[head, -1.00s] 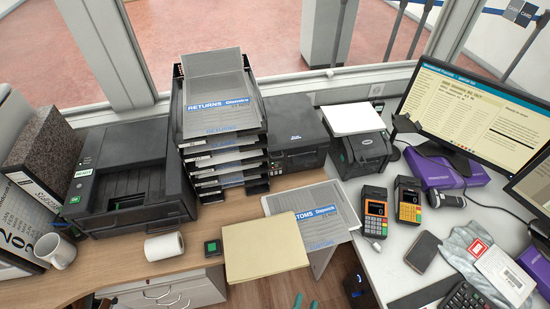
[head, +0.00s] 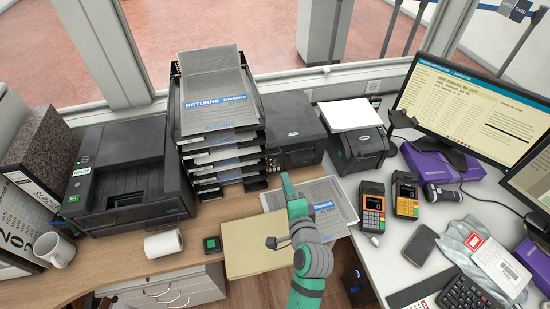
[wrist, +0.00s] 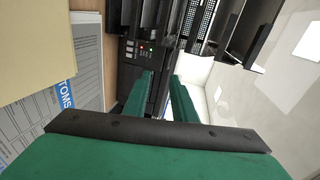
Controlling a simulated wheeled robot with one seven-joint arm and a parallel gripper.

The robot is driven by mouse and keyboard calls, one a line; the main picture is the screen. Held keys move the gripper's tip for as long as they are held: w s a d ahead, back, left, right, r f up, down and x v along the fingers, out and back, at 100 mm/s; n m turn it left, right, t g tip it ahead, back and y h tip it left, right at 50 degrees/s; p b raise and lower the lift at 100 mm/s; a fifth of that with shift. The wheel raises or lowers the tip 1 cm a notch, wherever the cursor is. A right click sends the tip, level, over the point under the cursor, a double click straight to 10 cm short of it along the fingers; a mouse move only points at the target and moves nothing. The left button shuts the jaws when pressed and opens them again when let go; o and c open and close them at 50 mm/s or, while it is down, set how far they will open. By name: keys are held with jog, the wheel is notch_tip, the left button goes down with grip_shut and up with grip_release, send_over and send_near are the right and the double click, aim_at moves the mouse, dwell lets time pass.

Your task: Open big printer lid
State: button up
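The big black printer (head: 130,182) stands at the left of the counter, with a green label and a green-lit button on its left side. Its top looks down and flat. My gripper (head: 287,180) is raised in the middle of the head view, over the customs papers and well right of that printer. In the wrist view its two green fingers (wrist: 164,82) stand apart with nothing seen held between them. Beyond them is a black device front (wrist: 135,60) with small red and green lights, probably the middle printer.
A stacked tray of returns forms (head: 218,115) stands right of the big printer. A smaller black printer (head: 292,140) and a label printer (head: 358,150) follow. A paper roll (head: 163,244), mug (head: 54,250) and yellow folder (head: 250,245) lie in front. A binder (head: 40,150) flanks the left.

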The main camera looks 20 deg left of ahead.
jog(key=a+r+x, duration=0.1)
jog(key=r+x, duration=0.1)
jog(key=x, duration=0.9)
jog(key=shift+w+a+f+y, duration=0.2)
jog(key=shift+w+a+y, duration=0.05)
jog(key=shift+a+y, duration=0.1)
jog(key=shift+c, duration=0.4)
grip_shut()
dwell(0.8)
